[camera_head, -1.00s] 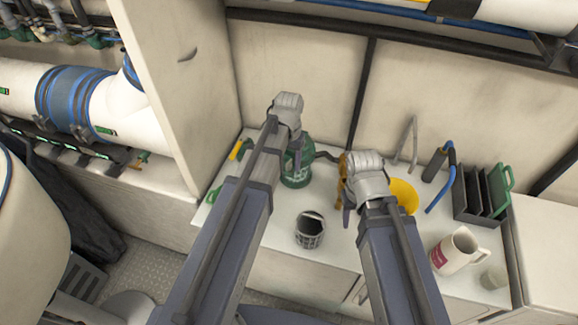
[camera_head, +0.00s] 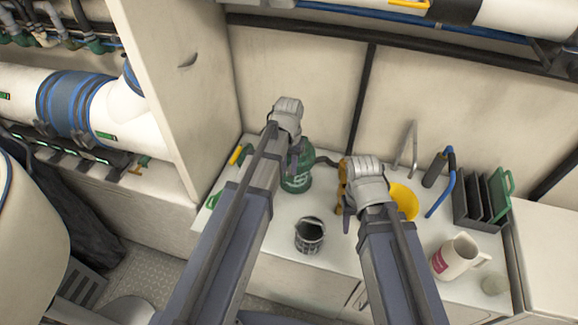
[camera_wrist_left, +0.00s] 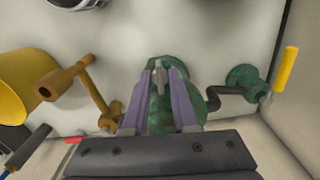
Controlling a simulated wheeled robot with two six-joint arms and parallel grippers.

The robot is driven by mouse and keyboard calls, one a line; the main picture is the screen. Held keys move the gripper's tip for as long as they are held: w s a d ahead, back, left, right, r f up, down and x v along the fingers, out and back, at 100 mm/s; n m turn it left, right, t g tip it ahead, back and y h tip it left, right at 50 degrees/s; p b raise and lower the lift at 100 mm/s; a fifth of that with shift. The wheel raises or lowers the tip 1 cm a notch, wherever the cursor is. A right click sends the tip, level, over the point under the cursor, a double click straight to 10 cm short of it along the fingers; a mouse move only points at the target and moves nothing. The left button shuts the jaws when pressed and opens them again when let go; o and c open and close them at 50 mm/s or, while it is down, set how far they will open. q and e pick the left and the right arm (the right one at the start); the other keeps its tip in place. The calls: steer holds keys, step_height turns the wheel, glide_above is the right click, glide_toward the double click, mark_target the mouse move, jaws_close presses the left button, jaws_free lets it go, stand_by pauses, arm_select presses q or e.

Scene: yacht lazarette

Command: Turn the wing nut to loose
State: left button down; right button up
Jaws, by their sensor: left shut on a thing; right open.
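A green rounded body (camera_head: 300,182) with pale markings stands on the white counter, left of its middle. In the left wrist view a small grey metal piece, which looks like the wing nut (camera_wrist_left: 158,78), sits on the green body (camera_wrist_left: 168,68). My left gripper (camera_head: 295,160) comes from above, its two fingers (camera_wrist_left: 160,75) shut on this piece. In the head view the fingers and arm hide the nut, so its angle cannot be read there. My right gripper (camera_head: 347,205) is open beside a brass-coloured part (camera_head: 342,185), apart from the green body.
A dark cup (camera_head: 310,236) stands in front of the green body. A yellow bowl (camera_head: 404,202), blue-handled tool (camera_head: 440,195), dark rack (camera_head: 475,208) and white jug (camera_head: 455,258) are to the right.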

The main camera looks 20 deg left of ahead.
mark_target(289, 168)
arm_select(q)
steer(key=shift+m, duration=0.5)
steer(key=c, duration=0.7)
jaws_free()
step_height(289, 168, up, 8)
steer(key=p, duration=0.8)
steer(key=shift+f, duration=0.1)
